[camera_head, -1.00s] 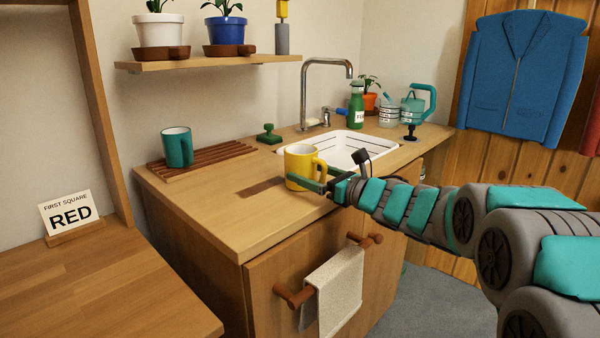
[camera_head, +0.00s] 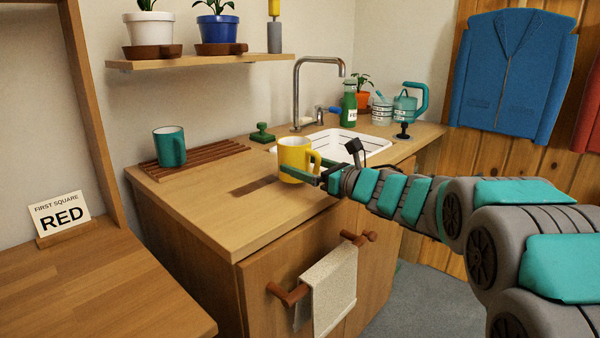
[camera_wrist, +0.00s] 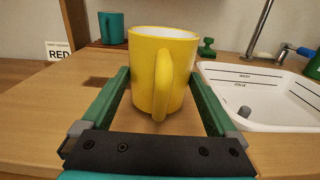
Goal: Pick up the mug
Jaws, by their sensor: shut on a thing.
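A yellow mug (camera_head: 294,158) is upright over the wooden counter, just in front of the sink. My gripper (camera_head: 304,174) is shut on it, with green fingers along both sides of its body. In the wrist view the yellow mug (camera_wrist: 145,62) sits between the two fingers, its handle facing my wrist. It looks held just above the counter; the gap beneath is hard to make out. A second mug, teal (camera_head: 170,147), stands upright on a slatted wooden rack at the back left, apart from my gripper.
The white sink (camera_head: 372,148) and its tall faucet (camera_head: 296,95) lie behind and right of the yellow mug. A RED sign (camera_head: 62,217) stands left.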

